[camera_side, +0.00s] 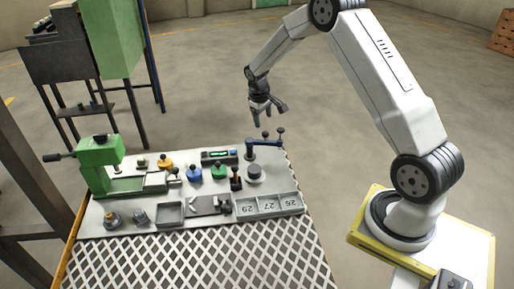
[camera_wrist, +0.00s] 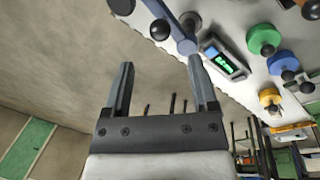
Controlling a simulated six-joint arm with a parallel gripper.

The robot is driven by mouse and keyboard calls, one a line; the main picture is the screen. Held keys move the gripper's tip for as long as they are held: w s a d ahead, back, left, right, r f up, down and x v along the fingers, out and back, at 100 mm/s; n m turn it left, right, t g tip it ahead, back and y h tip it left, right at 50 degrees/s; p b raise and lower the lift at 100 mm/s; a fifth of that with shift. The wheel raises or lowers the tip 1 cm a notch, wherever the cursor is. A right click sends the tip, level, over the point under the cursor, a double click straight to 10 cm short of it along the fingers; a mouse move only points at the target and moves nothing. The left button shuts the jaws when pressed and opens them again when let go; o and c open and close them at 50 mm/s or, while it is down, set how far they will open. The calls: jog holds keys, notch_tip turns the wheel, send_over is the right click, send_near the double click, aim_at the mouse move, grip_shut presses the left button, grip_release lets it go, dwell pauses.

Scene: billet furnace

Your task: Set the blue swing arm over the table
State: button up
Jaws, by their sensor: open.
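The blue swing arm (camera_side: 264,143) stands at the back right of the table (camera_side: 200,247), on a short post. It reaches to the right, with dark knobs on its top, near a grey round piece. In the wrist view the blue swing arm (camera_wrist: 171,22) shows at the top, beyond the fingertips, with a dark knob beside it. My gripper (camera_side: 263,116) is above and behind the swing arm in the side view. In the wrist view my gripper (camera_wrist: 160,66) has its two fingers apart with nothing between them. No contact with the swing arm shows.
A small green-lit display (camera_side: 217,157) stands left of the swing arm. Blue (camera_side: 194,172), green (camera_side: 219,170) and yellow (camera_side: 165,161) knobs line the table. A green press (camera_side: 98,160) is at the left, numbered trays (camera_side: 268,206) at the front. The air around my gripper is clear.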

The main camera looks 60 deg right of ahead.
jog(key=shift+d+f, duration=0.25)
jog(key=shift+f, duration=0.9)
jog(key=shift+d+f, duration=0.2)
jog(key=shift+f, duration=0.95)
jog(key=shift+d+f, duration=0.25)
jog(key=shift+f, duration=0.9)
grip_shut()
